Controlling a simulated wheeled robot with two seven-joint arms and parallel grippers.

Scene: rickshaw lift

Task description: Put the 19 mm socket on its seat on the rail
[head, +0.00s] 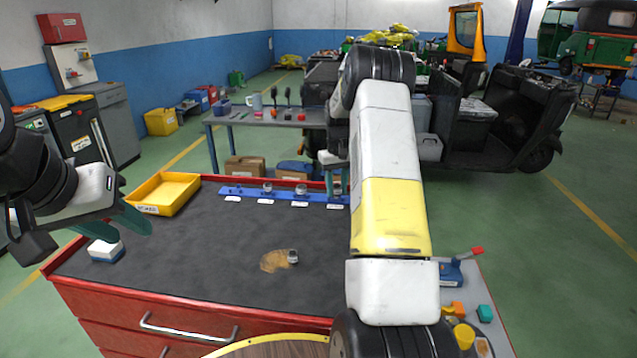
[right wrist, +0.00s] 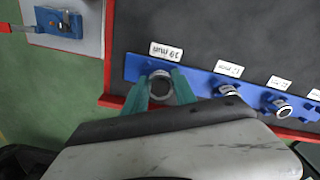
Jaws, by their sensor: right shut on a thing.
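The blue rail (head: 256,194) lies along the far edge of the dark bench top. In the right wrist view, the rail (right wrist: 200,82) has a white label reading 19 mm (right wrist: 166,51) beside its end seat. My right gripper (right wrist: 159,88) is shut on a metal ring-shaped socket (right wrist: 158,77), directly over or at that seat; I cannot tell whether the socket is down on it. In the head view my right gripper (head: 333,183) is partly hidden by my arm. My left gripper (head: 122,226) is empty and its fingers are apart, at the bench's left side.
Two other sockets (head: 301,190) (head: 267,187) stand on the rail. A yellow tray (head: 166,193) and a white-and-blue block (head: 105,251) are at left. The middle mat is mostly clear.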

